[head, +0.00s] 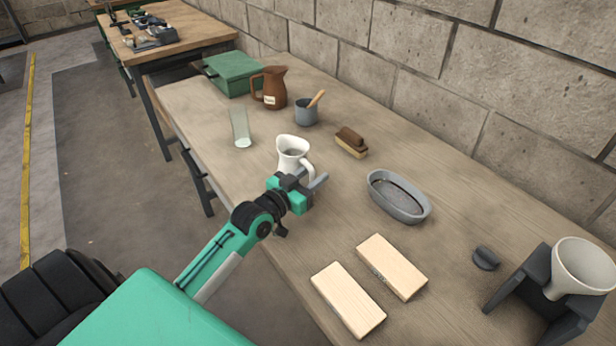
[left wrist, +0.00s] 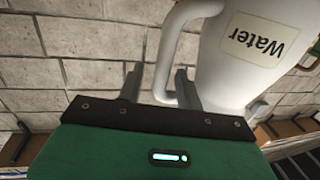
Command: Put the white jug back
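The white jug (head: 293,150) stands upright near the bench's front edge in the head view. Its base is hidden behind my left gripper, so I cannot tell whether it touches the bench. In the left wrist view the jug (left wrist: 245,55) fills the upper right, with an upside-down "Water" label and its handle on the left. My left gripper (head: 306,183) is at the handle side of the jug. In the left wrist view the left gripper (left wrist: 158,82) has its fingers apart, with the handle between them and a gap visible beside it. My right gripper is out of view.
On the wooden bench (head: 460,260) are a glass (head: 241,128), brown jug (head: 275,88), grey cup (head: 306,112), brush (head: 350,143), oval dish (head: 398,195), two pale blocks (head: 348,298) and a cream funnel (head: 585,266) on a dark stand. A green box (head: 235,72) sits behind.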

